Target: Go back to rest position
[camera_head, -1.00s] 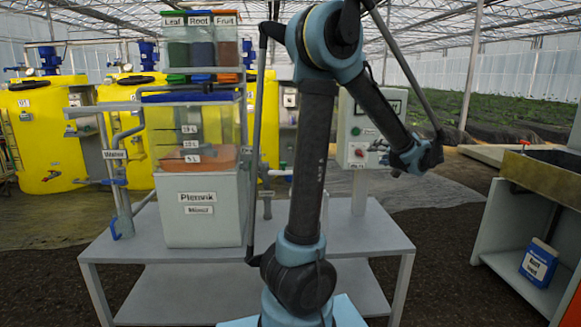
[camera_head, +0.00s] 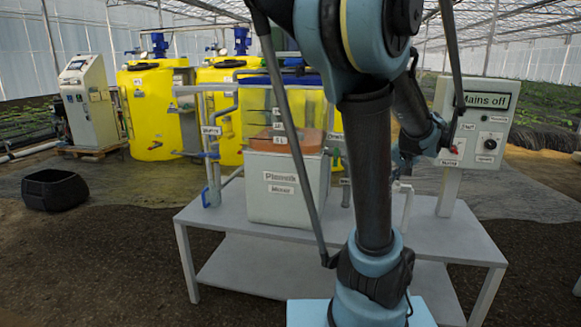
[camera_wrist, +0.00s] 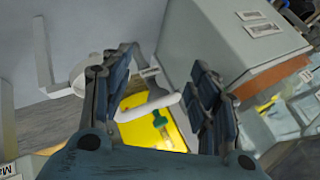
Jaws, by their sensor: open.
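My gripper (camera_wrist: 164,65) is open in the wrist view, its two dark fingers spread apart. A white pipe (camera_wrist: 150,108) shows in the gap between them; I cannot tell how far off it is. In the head view my arm stands tall in front of the bench (camera_head: 240,238), bent over at the top with its end hanging down near the control panel (camera_head: 485,118). The gripper's fingers cannot be made out clearly there.
The Planovsk mixer (camera_head: 275,190) stands on the bench, left of my arm. The panel display reads "Mains off". Yellow tanks (camera_head: 150,110) stand behind. A grey cabinet (camera_head: 88,105) and a black tub (camera_head: 55,188) are at far left. Dark floor lies open at front left.

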